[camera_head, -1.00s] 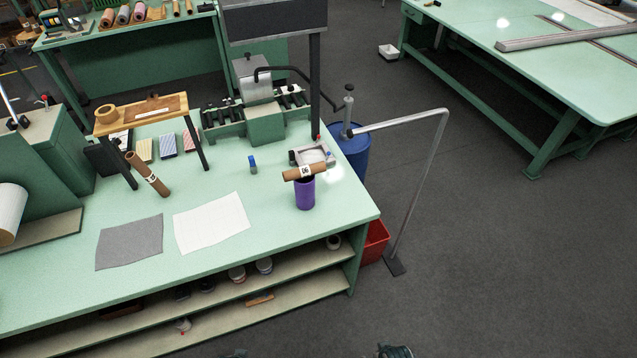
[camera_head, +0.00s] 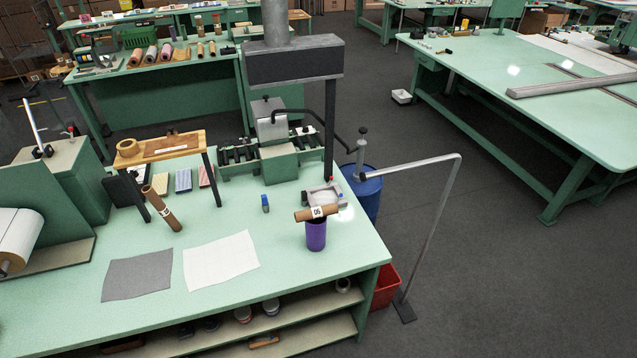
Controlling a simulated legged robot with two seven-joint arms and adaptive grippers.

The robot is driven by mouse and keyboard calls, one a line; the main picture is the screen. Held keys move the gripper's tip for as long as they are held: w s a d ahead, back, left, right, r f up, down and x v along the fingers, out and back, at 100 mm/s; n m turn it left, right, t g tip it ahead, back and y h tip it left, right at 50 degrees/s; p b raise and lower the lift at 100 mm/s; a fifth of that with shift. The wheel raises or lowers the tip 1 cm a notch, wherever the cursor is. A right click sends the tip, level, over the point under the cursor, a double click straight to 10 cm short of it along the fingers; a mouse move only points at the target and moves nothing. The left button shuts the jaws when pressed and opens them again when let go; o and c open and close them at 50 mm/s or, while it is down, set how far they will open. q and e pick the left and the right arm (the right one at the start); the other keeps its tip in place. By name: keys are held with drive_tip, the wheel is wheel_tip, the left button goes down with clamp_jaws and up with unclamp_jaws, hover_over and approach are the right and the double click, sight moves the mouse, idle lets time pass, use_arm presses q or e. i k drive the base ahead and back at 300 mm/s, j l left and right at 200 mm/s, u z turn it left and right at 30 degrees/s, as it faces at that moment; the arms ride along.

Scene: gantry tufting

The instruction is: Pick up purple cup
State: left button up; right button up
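The purple cup (camera_head: 316,236) stands upright on the green table (camera_head: 300,268), near its right front corner. A brown cardboard tube (camera_head: 316,213) with a black-and-white label lies across the top of the cup and hides most of its rim. Neither of my grippers shows in the head view now.
A white tray (camera_head: 325,197) sits just behind the cup. A grey sheet (camera_head: 137,274) and a white sheet (camera_head: 221,261) lie left of it. Another tube (camera_head: 162,208) leans by a small wooden stand (camera_head: 160,147). A metal pipe frame (camera_head: 433,230), blue barrel (camera_head: 366,193) and red bin (camera_head: 386,287) stand right of the table.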

sight(316, 229)
drive_tip(key=i+l+u, duration=0.15)
drive_tip(key=l, duration=0.2)
drive_tip(key=i+l+u, duration=0.1)
drive_tip(key=l, duration=0.3)
drive_tip(key=i+l+u, duration=0.15)
drive_tip(key=l, duration=0.25)
drive_tip(key=i+l+u, duration=0.1)
drive_tip(key=l, duration=0.3)
drive_tip(key=i, duration=0.1)
